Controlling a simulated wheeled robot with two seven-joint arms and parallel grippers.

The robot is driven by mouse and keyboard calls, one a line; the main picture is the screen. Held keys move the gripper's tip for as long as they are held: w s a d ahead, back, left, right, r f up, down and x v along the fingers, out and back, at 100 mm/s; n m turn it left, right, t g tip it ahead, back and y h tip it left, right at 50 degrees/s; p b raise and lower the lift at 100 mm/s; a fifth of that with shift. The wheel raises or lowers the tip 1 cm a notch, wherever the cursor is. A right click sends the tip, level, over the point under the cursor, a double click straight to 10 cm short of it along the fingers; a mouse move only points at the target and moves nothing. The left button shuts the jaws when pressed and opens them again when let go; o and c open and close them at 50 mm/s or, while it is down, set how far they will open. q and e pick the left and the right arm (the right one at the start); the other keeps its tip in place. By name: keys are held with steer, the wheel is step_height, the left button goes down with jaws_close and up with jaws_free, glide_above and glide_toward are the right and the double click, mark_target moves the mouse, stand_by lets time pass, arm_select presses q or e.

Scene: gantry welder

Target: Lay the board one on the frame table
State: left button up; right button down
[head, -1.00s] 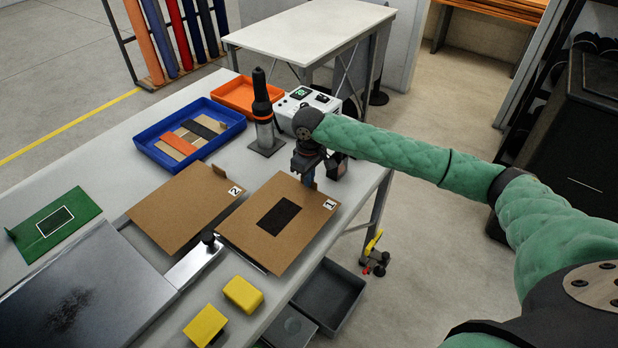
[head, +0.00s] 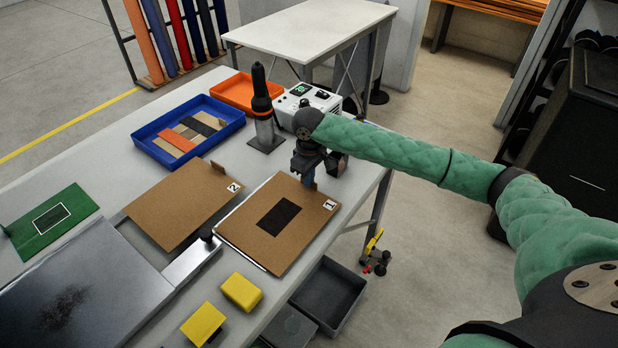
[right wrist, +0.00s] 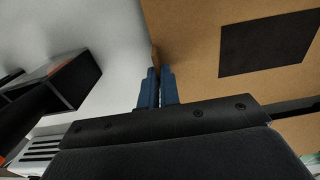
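Board one (head: 257,237), a brown sheet with a dark rectangle and a "1" label, lies flat or nearly flat at the right front of the workbench. A pale edge shows along its left side; I cannot tell whether it touches what is below. My right gripper (head: 308,183) is at its upright tab at the far edge. In the right wrist view the blue fingers (right wrist: 157,88) are close together around the tab (right wrist: 154,56), with the board (right wrist: 195,45) to the right. Nothing shown is clearly identifiable as the frame table. My left gripper is out of view.
Board two (head: 180,205) lies to the left, near a grey metal plate (head: 120,280) and a green board (head: 35,235). Yellow blocks (head: 241,292) are in front. A blue tray (head: 150,150), orange tray (head: 225,92), dark upright tool (head: 262,105) and white device (head: 318,97) stand behind.

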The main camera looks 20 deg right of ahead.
steer(key=shift+f, duration=0.3)
steer(key=c, duration=1.6)
jaws_free()
steer(key=shift+o, duration=0.2)
